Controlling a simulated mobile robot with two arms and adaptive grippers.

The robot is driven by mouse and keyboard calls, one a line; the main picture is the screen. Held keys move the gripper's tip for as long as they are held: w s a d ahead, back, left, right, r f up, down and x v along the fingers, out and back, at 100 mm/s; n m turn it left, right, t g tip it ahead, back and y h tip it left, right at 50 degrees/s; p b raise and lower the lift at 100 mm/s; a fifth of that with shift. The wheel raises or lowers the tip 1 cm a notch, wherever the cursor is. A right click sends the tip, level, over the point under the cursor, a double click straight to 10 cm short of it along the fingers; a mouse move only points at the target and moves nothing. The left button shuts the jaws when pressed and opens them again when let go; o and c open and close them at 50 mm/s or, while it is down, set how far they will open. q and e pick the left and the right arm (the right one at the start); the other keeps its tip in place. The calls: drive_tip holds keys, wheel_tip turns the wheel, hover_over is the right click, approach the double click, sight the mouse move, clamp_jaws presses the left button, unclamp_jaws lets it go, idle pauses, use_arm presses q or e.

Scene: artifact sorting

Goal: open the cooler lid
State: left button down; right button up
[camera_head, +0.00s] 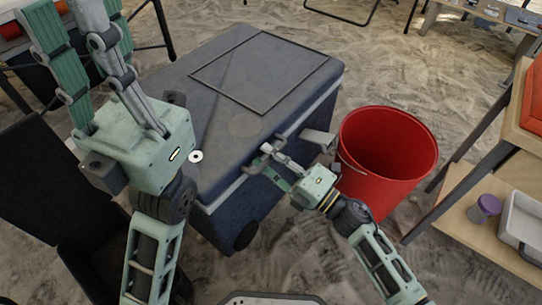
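The cooler (228,85) is a large dark blue-grey chest in the middle of the view. Its lid (190,85) lies flat and looks closed. A grey latch (318,138) juts from the front edge of the lid. My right gripper (268,161) is at this front edge, left of that latch. Its fingers are spread, one near the lid's rim and one lower; whether they touch is hard to tell. My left gripper (80,50) is raised over the cooler's left end, fingers pointing up and apart, empty. It hides part of the lid.
A red bucket (388,150) stands just right of the cooler, close to my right gripper. A dark chair-like object (45,205) is at the left. Sandy floor lies open behind.

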clamp_jaws()
idle(0.4)
